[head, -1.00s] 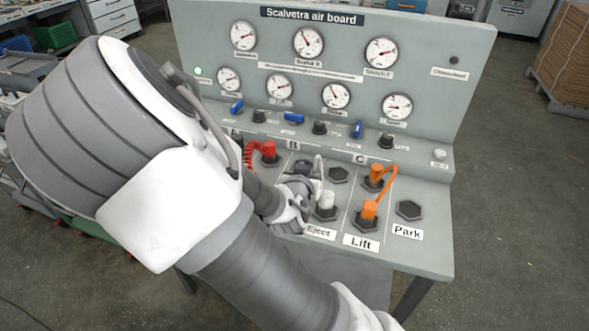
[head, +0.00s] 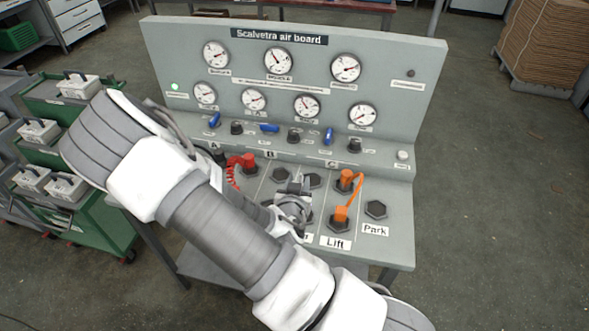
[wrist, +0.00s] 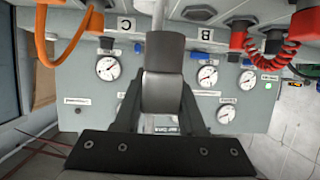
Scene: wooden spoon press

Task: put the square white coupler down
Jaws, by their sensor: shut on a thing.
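My gripper (head: 293,204) is low over the sloping socket deck of the air board, left of the Lift socket. It is shut on the square white coupler, which the fingers and wrist almost wholly hide in the head view. I cannot tell whether the coupler touches a socket. The Lift socket (head: 339,226) holds an orange plug (head: 341,213). The Park socket (head: 376,209) is empty.
An orange lead (head: 359,192) loops close to the right of my gripper. A red plug (head: 248,163) with a coiled red lead stands to the left. Empty sockets (head: 312,180) lie behind my gripper. Blue valve levers and gauges are farther up the grey board (head: 420,120).

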